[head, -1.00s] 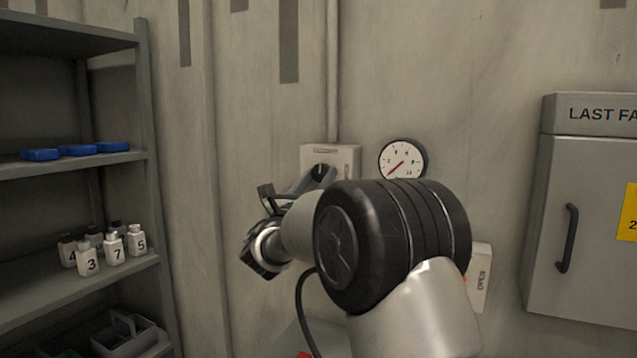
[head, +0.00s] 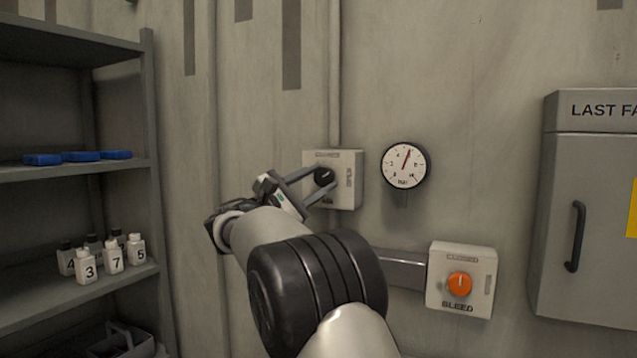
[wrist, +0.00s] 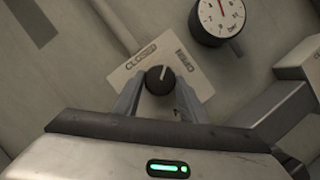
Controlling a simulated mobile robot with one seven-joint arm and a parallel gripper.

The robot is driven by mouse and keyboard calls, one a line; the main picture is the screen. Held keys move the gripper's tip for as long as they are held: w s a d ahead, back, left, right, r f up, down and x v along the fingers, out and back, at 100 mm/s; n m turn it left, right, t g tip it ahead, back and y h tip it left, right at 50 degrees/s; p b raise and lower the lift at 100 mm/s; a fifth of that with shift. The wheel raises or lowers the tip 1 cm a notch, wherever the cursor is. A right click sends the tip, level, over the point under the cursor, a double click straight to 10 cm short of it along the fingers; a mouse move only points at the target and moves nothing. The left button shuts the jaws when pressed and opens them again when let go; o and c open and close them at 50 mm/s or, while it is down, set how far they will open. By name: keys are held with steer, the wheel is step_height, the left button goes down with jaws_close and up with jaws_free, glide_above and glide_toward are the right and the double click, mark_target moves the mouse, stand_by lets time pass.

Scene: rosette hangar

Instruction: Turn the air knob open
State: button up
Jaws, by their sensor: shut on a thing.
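The air knob (head: 324,176) is a round black knob on a pale box (head: 346,190) on the wall. In the wrist view the knob (wrist: 160,80) has a white pointer mark, which lies between the words CLOSED and OPEN on the box's plate (wrist: 143,60). My gripper (head: 316,183) reaches the knob from the left, and its two fingers are shut on it, one on each side, in the wrist view (wrist: 160,92). The round white gauge (head: 405,166) right of the box has its red needle pointing up, slightly right.
A box marked BLEED with an orange knob (head: 459,284) is on the wall at lower right. A grey cabinet (head: 585,200) with a black handle is at far right. A shelf (head: 150,165) with numbered bottles (head: 113,255) and blue items stands at left.

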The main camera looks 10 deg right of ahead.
steer(key=m+g, duration=0.1)
steer(key=m, duration=0.1)
steer(key=m+p, duration=0.1)
steer(key=m, duration=0.1)
steer(key=shift+a+r+g, duration=0.15)
steer(key=shift+r+g, duration=0.05)
steer(key=shift+g, duration=0.2)
steer(key=shift+m+g+y+p, duration=0.3)
steer(key=shift+m+g+p, duration=0.3)
steer(key=shift+m, duration=1.1)
steer(key=o, duration=1.1)
steer(key=shift+w, duration=0.1)
steer(key=shift+c, duration=0.2)
steer(key=v, duration=1.7)
steer(key=shift+r+p, duration=0.15)
steer(key=shift+p, duration=0.15)
steer(key=shift+a, duration=0.15)
